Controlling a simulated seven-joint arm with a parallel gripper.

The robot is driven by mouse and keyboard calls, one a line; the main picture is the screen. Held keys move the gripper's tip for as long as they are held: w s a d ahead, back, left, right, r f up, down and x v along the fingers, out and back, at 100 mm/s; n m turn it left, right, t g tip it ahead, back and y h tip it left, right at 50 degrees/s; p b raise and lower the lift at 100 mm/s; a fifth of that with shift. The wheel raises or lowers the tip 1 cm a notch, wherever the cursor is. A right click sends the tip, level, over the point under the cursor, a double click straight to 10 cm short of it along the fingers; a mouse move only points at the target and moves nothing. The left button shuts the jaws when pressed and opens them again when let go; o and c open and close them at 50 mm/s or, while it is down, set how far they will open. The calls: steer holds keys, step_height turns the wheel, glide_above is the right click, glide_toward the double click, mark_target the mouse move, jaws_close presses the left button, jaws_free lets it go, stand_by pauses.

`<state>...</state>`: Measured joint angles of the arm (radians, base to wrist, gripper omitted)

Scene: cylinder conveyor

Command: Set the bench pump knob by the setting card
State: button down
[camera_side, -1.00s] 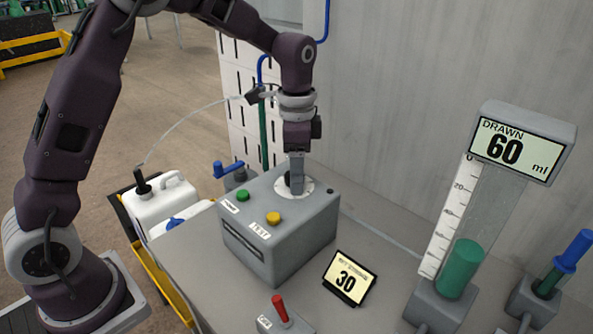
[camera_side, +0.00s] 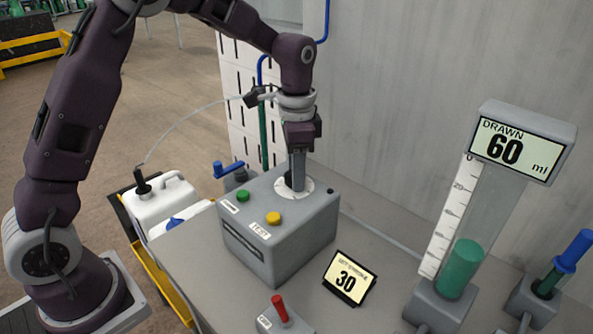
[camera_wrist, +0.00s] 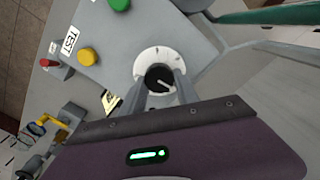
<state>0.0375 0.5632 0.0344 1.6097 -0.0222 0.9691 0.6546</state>
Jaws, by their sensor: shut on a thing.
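My gripper (camera_side: 295,184) points down over the top of the grey pump box (camera_side: 300,250) and is shut on the black knob (camera_side: 288,180). In the wrist view my gripper's fingers (camera_wrist: 163,88) stand on either side of the knob (camera_wrist: 157,76), which has a white pointer line. A white dial plate (camera_wrist: 145,60) with tick marks surrounds it; the fingers hide part of the dial. The setting card (camera_side: 349,279) reads 30. The display (camera_side: 507,149) reads DRAWN 60 ml, above a scaled column with a green plunger (camera_side: 460,268).
A green button (camera_side: 243,196) and a yellow button (camera_side: 273,218), labelled TEST, sit on the box. A red-handled lever (camera_side: 280,309) stands in front. A blue-handled device (camera_side: 566,260) is at the right. A white jug (camera_side: 160,207) stands at the left. A wall rises behind the bench.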

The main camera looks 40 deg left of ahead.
steer(key=n, duration=0.4)
steer(key=shift+a, duration=0.1)
steer(key=shift+a+n, duration=0.1)
steer(key=shift+n, duration=2.6)
steer(key=c, duration=0.9)
jaws_free()
step_height(320, 180, up, 7)
steer(key=shift+r, duration=0.1)
